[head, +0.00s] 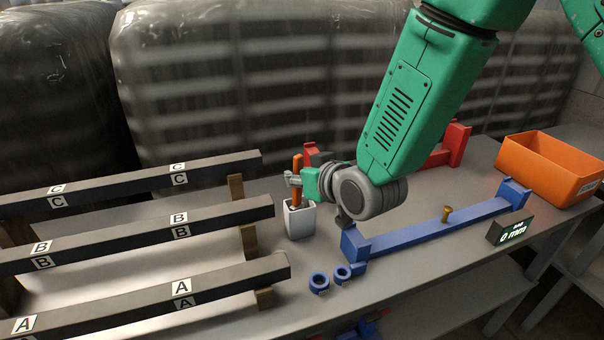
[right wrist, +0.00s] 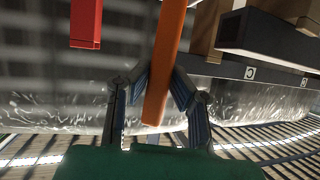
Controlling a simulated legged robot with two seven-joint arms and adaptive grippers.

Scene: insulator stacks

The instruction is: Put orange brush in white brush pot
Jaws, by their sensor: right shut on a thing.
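The orange brush (head: 297,164) stands nearly upright in my right gripper (head: 292,180), which is shut on it. In the right wrist view the orange brush (right wrist: 166,60) runs between the two fingers of the right gripper (right wrist: 163,92). The white brush pot (head: 299,221) stands on the table directly below the gripper. The brush's lower part shows at the pot's mouth; how deep its end reaches is hidden. The pot cannot be made out in the right wrist view. My left gripper is not in view.
Black lettered beams (head: 130,236) on wooden supports lie left of the pot. A blue fixture (head: 430,228), blue rings (head: 319,282) and a display box (head: 510,228) lie to the right. An orange bin (head: 550,170) stands far right. A red fixture (head: 452,145) stands behind my arm.

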